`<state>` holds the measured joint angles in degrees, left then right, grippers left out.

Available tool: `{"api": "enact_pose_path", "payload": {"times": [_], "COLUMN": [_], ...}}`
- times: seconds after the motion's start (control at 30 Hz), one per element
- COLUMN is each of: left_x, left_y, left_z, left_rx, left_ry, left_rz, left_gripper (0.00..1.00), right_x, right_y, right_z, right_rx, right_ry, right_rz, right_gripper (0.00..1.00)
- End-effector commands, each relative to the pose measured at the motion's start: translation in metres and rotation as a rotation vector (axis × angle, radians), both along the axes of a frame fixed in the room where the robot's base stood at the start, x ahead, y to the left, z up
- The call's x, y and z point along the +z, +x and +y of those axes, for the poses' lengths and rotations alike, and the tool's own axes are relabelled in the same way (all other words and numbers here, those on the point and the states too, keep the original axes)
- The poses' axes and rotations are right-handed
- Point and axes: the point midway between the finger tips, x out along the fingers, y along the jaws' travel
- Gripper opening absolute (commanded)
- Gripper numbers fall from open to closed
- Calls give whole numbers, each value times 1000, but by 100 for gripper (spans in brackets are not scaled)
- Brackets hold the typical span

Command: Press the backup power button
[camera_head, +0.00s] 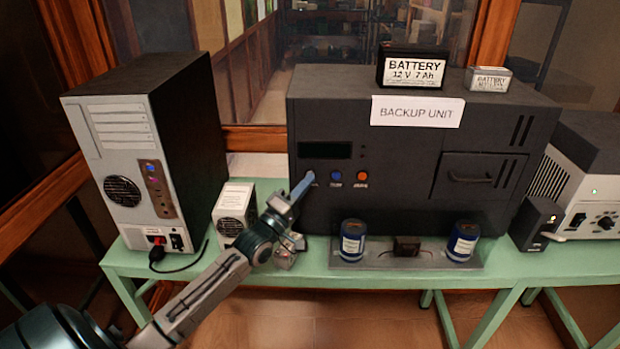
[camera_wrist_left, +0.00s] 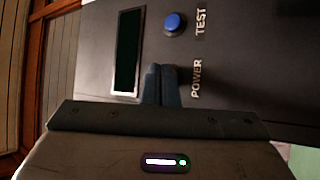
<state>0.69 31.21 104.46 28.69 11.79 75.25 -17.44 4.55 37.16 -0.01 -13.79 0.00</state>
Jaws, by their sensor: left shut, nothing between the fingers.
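The black backup unit (camera_head: 400,215) stands on the green table under a "BACKUP UNIT" sign (camera_head: 417,111). My left gripper (camera_head: 306,181) is shut and empty, its fingertips at the unit's front, left of the blue button (camera_head: 336,176) and the orange button (camera_head: 362,176). In the left wrist view, the shut fingers (camera_wrist_left: 160,76) end beside the "POWER" label (camera_wrist_left: 197,78). They hide the spot where a power button could sit, and I cannot tell whether they touch it. The blue button (camera_wrist_left: 174,23) is beside the "TEST" label (camera_wrist_left: 202,22). My right gripper is out of view.
A dark display (camera_head: 326,150) is above the buttons. A computer tower (camera_head: 160,150) and a small white box (camera_head: 234,208) stand at left. A battery (camera_head: 412,68) sits on top.

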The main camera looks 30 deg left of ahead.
Motion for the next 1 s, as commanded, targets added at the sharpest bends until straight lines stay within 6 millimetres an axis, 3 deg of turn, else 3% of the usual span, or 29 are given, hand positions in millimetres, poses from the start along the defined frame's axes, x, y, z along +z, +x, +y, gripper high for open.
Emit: {"api": "enact_pose_path", "payload": {"times": [1.0], "left_x": [0], "left_y": [-8], "left_z": [-5], "left_rx": [0], "left_ry": [0], "left_rz": [1], "left_gripper": [0], "right_x": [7], "right_y": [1], "right_z": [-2], "right_rx": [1], "right_ry": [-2], "right_rz": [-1], "right_gripper": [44]}}
